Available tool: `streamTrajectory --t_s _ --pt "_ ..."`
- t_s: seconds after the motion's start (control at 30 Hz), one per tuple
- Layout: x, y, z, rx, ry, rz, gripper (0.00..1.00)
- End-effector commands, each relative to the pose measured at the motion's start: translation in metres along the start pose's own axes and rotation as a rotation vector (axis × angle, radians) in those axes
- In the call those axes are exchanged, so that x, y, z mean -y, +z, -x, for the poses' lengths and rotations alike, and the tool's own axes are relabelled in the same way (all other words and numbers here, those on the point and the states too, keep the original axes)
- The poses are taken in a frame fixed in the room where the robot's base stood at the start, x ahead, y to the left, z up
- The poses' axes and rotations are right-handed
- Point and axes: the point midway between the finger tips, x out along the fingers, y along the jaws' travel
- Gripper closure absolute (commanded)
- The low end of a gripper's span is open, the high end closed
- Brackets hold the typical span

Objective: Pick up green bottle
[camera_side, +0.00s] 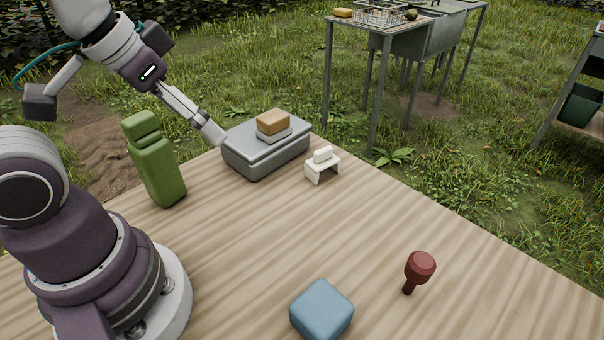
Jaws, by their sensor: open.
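The green bottle (157,169) stands upright on the wooden table at the left, between my arm's base and a grey box. It has a squarish body and a narrower green cap. My gripper (216,137) is above the table's back edge, to the right of the bottle and close to the grey box's left end. It is open and holds nothing that I can see. Its fingers appear nearly side-on, so the gap between them is hard to make out.
The grey box (262,158) carries a tan block (273,121). A small white stand (322,166) is beside it. A blue block (321,312) and a dark red knobbed object (419,268) sit nearer the front. The table's middle is clear. A metal sink table (420,45) stands behind on grass.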

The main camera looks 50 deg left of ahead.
Motion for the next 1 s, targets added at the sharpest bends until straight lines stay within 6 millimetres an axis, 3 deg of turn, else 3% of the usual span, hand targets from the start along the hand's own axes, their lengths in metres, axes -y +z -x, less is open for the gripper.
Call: streamTrajectory --t_s 0.43,0.53,0.7,0.8,1.0 --pt "0.004 -0.001 0.000 0.007 -0.014 0.034 0.06" --pt "0.038 -0.006 -0.003 0.068 -0.158 0.358 0.06" --pt "0.110 0.003 0.000 0.112 -0.541 1.173 0.06" --pt "0.130 0.011 0.003 0.090 -0.690 1.468 0.06" --pt "0.148 0.032 -0.018 0.078 -0.755 1.584 0.06"
